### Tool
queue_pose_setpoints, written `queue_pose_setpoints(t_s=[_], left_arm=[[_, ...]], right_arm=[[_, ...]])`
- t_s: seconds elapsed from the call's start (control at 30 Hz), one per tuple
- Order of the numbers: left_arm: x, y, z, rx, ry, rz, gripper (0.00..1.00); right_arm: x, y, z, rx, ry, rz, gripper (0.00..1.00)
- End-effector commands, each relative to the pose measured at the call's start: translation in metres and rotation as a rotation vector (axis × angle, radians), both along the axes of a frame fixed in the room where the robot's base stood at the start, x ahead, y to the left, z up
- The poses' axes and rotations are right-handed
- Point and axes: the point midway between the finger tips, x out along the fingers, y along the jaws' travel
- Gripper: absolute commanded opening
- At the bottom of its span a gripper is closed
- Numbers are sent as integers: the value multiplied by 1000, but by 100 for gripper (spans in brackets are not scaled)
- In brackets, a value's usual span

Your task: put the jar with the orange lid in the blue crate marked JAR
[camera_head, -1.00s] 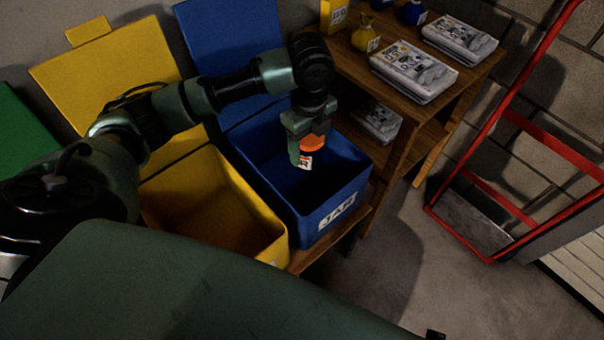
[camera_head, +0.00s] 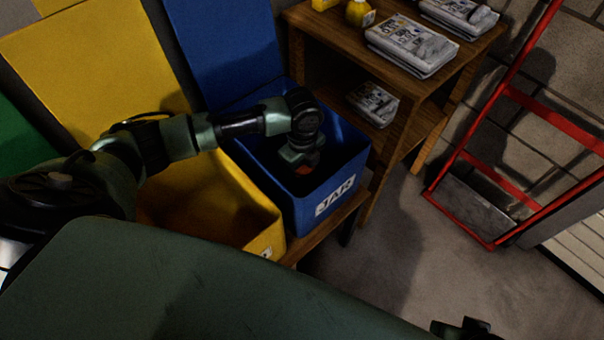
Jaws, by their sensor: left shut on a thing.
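The blue crate (camera_head: 297,210) with a white JAR label stands open, its blue lid raised behind it. My left gripper (camera_head: 303,168) reaches down inside this crate, below the rim. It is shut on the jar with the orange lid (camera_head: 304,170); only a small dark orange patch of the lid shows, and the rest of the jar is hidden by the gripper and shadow. I cannot tell whether the jar touches the crate floor. No jaws of my right gripper can be made out.
An open yellow crate (camera_head: 250,206) stands directly left of the blue one. A red hand truck (camera_head: 510,185) leans at the right. The floor between is clear.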

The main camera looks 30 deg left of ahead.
Motion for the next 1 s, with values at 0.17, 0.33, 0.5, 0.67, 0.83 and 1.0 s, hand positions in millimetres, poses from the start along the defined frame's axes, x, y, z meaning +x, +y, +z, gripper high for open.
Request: queue_pose_setpoints(t_s=[0.17,0.33,0.5,0.67,0.83,1.0], left_arm=[[0,0,-4,1,-1,0,14],[0,0,-5,0,-1,0,14],[0,0,-11,0,-1,1,14],[0,0,-11,0,-1,1,83],[0,0,-11,0,-1,1,83],[1,0,-5,0,-2,0,83]], right_arm=[[0,0,-1,0,-1,0,36],[0,0,-1,0,-1,0,36],[0,0,0,0,0,0,36],[0,0,-1,0,0,0,36],[0,0,-1,0,0,0,36],[0,0,-2,0,0,1,36]])
